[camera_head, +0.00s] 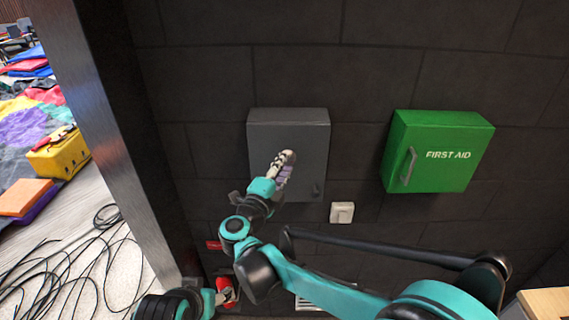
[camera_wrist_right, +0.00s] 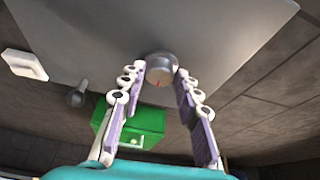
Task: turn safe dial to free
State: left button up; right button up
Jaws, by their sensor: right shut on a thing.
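The grey safe (camera_head: 300,122) is mounted on the dark block wall, with its door closed and a small handle (camera_head: 316,190) at its lower right. My right gripper (camera_head: 285,162) is at the middle of the safe door and hides the dial in the head view. In the right wrist view, the round grey dial (camera_wrist_right: 161,66) with a red mark on its face sits between the fingertips of my right gripper (camera_wrist_right: 161,71), which is shut on it. The dial's labels cannot be read.
A green first aid box (camera_head: 440,150) hangs to the right of the safe. A white switch (camera_head: 342,212) is below, between them. A metal post (camera_head: 95,110) stands at left, with black cables (camera_head: 75,265) on the floor beyond it.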

jog(key=shift+m, duration=0.4)
jog(key=o, duration=1.2)
jog(key=shift+c, duration=0.2)
jog(key=v, duration=0.7)
jog(key=shift+s, duration=0.2)
jog(key=shift+a+r, duration=0.1)
jog(key=shift+r, duration=0.05)
